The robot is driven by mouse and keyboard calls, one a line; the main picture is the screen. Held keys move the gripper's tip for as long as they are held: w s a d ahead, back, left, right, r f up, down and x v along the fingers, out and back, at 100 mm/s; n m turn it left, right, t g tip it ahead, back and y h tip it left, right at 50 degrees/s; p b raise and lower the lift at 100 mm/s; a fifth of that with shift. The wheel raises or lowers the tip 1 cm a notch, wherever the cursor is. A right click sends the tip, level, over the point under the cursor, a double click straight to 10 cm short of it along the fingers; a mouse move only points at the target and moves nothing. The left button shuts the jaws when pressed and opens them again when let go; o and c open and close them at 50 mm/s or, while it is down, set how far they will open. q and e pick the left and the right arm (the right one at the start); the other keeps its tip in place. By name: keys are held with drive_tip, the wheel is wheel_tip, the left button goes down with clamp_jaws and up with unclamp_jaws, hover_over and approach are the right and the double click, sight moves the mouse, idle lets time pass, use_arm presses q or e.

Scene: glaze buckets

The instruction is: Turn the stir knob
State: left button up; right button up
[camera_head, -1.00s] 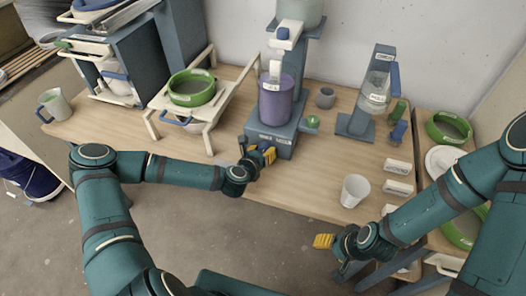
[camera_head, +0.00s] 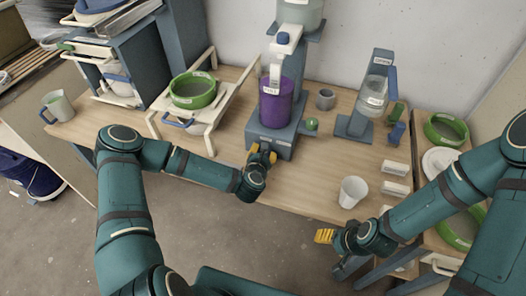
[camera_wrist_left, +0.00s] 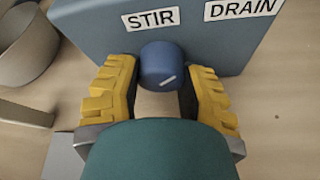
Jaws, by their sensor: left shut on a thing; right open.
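The blue stir knob (camera_wrist_left: 160,66) sticks out of the grey-blue base under the STIR label (camera_wrist_left: 150,19). Its white mark is slanted, rising to the right. My left gripper (camera_wrist_left: 160,75) has its yellow fingers on either side of the knob and is shut on it. In the head view my left gripper (camera_head: 262,157) is at the front of the stirring machine's base (camera_head: 275,138), hiding the knob. A deep purple container (camera_head: 276,110) stands on that base below the stirrer head. My right gripper (camera_head: 324,236) is open and empty, off the table's front edge.
A white cup (camera_head: 353,191) stands near the front edge, with white labelled blocks (camera_head: 396,168) to its right. A grey cup (camera_head: 325,98) and a second stand (camera_head: 354,126) are behind. A rack with a green-rimmed bucket (camera_head: 195,92) is at left.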

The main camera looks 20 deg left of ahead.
use_arm(q)
drive_tip(key=m+y, duration=0.2)
drive_tip(key=m, duration=0.1)
drive_tip(key=shift+t, duration=0.3)
drive_tip(key=m+t+y+b, duration=0.1)
drive_tip(key=m+y, duration=0.1)
drive_tip(key=m, duration=0.2)
drive_tip(key=shift+r+b, duration=0.1)
drive_tip(key=shift+b, duration=0.2)
idle(0.4)
drive_tip(key=o, duration=1.2)
drive_tip(key=shift+a, duration=0.1)
drive_tip(key=shift+s, duration=0.15)
drive_tip(key=shift+v, duration=3.85)
